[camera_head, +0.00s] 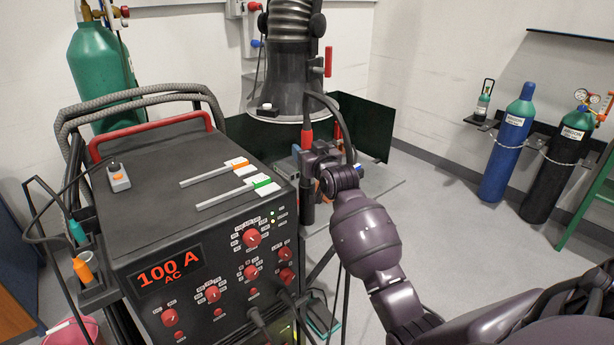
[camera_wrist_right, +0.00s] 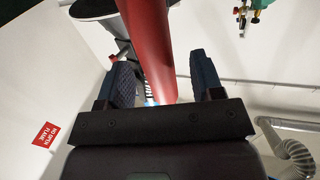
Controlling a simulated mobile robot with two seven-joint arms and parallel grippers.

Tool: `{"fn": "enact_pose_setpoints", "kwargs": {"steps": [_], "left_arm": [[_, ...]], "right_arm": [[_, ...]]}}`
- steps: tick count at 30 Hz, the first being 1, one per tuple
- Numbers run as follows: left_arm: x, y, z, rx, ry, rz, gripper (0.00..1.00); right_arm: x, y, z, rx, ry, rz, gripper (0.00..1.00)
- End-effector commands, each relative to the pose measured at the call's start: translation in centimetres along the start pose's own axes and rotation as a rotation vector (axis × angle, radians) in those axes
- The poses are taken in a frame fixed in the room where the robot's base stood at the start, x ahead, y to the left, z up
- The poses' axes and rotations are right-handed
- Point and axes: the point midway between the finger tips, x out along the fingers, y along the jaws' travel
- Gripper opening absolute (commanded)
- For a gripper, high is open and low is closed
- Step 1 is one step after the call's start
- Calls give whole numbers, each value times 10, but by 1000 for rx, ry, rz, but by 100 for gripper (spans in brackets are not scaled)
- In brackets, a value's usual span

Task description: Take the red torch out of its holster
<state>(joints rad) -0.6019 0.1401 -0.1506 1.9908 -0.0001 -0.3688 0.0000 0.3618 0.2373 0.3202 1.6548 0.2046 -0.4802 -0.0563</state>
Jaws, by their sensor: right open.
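The red torch (camera_head: 307,136) stands upright beside the right side of the welding machine, with a dark cable looping from its top. Below it a dark upright tube (camera_head: 307,206), which looks like the holster, shows partly. My right gripper (camera_head: 312,158) is at the torch, just under its visible red part. In the right wrist view the red torch (camera_wrist_right: 148,45) runs between the two open fingers of the gripper (camera_wrist_right: 162,82), with a gap on the right side. The torch's lower end is hidden by the gripper. My left gripper is not in view.
The welding machine (camera_head: 150,205) stands left of my right arm. An orange torch (camera_head: 82,270) and a teal torch (camera_head: 77,232) sit in holders on its left side. A fume hood (camera_head: 290,85) hangs behind the red torch. Gas cylinders (camera_head: 508,145) stand at the right wall.

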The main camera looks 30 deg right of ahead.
Motion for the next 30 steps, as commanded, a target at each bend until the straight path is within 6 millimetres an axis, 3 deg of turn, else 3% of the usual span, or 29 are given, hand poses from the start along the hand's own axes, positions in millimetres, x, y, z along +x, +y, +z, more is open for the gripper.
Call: {"fn": "enact_pose_setpoints", "kwargs": {"steps": [6, 17, 27, 30], "left_arm": [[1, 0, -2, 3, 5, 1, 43], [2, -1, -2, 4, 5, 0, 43], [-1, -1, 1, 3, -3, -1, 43], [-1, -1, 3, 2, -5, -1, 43]], "right_arm": [[25, 1, 0, -2, 0, 1, 61], [31, 1, 0, -2, 0, 1, 61], [31, 1, 1, -1, 0, 1, 10], [31, 1, -1, -1, 3, 1, 7]]}}
